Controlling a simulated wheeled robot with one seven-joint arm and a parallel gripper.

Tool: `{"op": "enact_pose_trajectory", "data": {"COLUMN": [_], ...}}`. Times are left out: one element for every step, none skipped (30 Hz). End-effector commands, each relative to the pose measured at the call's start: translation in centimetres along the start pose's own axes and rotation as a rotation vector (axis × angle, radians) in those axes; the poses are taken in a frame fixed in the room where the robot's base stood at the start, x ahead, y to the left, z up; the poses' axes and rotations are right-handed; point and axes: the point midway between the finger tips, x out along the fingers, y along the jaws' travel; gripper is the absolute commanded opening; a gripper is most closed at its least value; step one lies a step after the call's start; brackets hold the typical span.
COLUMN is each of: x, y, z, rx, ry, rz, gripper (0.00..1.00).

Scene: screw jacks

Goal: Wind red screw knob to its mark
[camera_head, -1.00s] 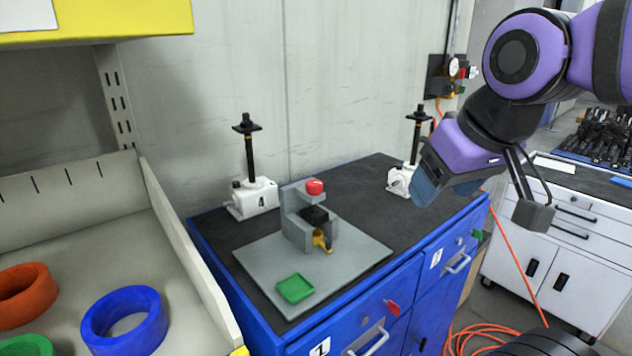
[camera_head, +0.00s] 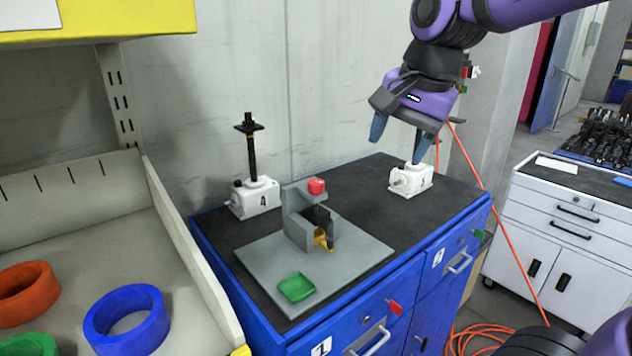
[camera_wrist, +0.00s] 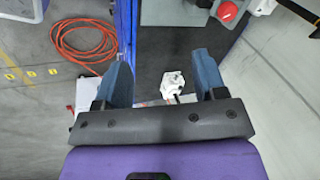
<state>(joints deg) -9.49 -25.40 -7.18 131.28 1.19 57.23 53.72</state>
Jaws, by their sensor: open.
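The red knob (camera_head: 316,186) tops a small grey fixture (camera_head: 297,222) on a grey plate (camera_head: 362,254) on the dark-topped blue cabinet. In the wrist view the red knob (camera_wrist: 228,12) is near the top right. My gripper (camera_head: 398,148) is open and empty, up and to the right of the knob, above the white screw jack marked 3 (camera_head: 412,179). In the wrist view that jack (camera_wrist: 173,82) shows between my fingers. I cannot make out a mark for the knob.
A white screw jack marked 4 (camera_head: 256,196) with a black post stands behind the fixture. A green square tray (camera_head: 297,287) lies on the plate. A shelf with coloured rings (camera_head: 127,322) is at left. An orange hose (camera_wrist: 60,40) lies on the floor.

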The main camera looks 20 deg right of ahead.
Motion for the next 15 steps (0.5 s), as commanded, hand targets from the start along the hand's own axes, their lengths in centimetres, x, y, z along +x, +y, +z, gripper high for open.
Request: {"op": "enact_pose_trajectory", "data": {"x": [0.4, 0.5, 0.8, 1.0, 1.2, 1.6, 1.8, 2.1, 2.5, 2.7, 3.1, 3.5, 3.8, 4.2, 4.7], "y": [-1.1, -1.6, -2.3, -2.9, -3.5, -4.2, -4.8, -5.3, -6.1, -6.7, -7.2, -8.0, -8.6, -9.1, -9.9], "z": [-0.5, -0.9, -1.3, -1.6, -1.9, -2.3, -2.6, -2.8, -3.2, -3.5, -3.7, -4.0, -4.2, -4.5, -4.7], "rx": [0.078, 0.135, 0.207, 0.263, 0.319, 0.391, 0.447, 0.502, 0.574, 0.631, 0.686, 0.757, 0.813, 0.868, 0.939], "ry": [-0.014, -0.021, -0.029, -0.033, -0.037, -0.041, -0.043, -0.045, -0.045, -0.044, -0.042, -0.039, -0.035, -0.03, -0.022], "rz": [0.015, 0.024, 0.036, 0.045, 0.055, 0.069, 0.079, 0.091, 0.106, 0.117, 0.129, 0.145, 0.157, 0.169, 0.184], "gripper": [0.65, 0.65, 0.65, 0.65, 0.65, 0.65, 0.65, 0.65, 0.65, 0.65, 0.65, 0.65, 0.65, 0.65, 0.65]}}
